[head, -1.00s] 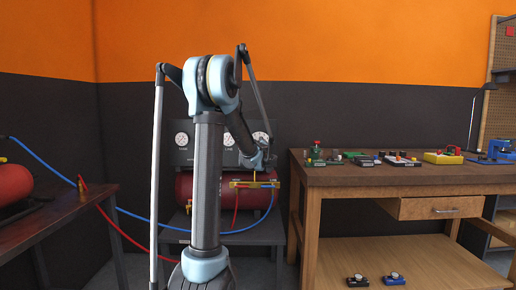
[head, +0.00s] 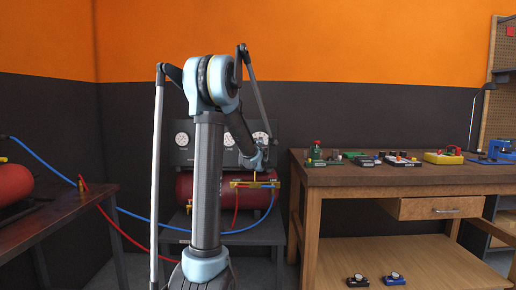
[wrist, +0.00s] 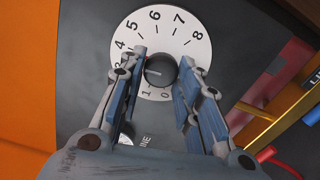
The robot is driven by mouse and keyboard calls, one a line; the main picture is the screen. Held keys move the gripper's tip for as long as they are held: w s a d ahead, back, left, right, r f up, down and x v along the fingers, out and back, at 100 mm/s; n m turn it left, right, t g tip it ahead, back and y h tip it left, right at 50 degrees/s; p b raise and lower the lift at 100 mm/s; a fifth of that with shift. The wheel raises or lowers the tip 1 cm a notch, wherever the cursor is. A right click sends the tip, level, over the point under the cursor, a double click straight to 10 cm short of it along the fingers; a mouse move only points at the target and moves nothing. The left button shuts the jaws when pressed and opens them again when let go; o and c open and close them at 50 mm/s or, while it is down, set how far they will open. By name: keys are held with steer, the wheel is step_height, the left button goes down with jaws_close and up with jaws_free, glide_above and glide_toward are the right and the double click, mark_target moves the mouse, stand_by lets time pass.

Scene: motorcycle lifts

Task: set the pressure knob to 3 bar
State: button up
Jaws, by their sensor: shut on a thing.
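In the wrist view the pressure knob (wrist: 160,70) is a round dark knob at the middle of a white dial (wrist: 195,37) numbered from 0 upward, with 8 at the right. My gripper (wrist: 160,59) has one finger on each side of the knob and is shut on it. A small pale mark shows on the knob's face, but I cannot tell exactly which number it points to. In the head view my gripper (head: 257,160) is in front of the dark gauge panel (head: 207,158); the knob is not clear there.
A red tank (head: 205,188) sits below the panel, with a yellow bar (head: 252,184) and red and blue hoses. A wooden workbench (head: 350,178) with small devices stands to the right. A dark table (head: 60,205) stands at the left.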

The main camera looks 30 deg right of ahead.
steer(key=n, duration=0.5)
steer(key=shift+n, duration=0.3)
steer(key=shift+d, duration=0.1)
stand_by(0.3)
steer(key=o, duration=1.1)
steer(key=shift+c, duration=0.2)
steer(key=v, duration=1.2)
steer(key=shift+w+f, duration=0.1)
steer(key=shift+f, duration=0.05)
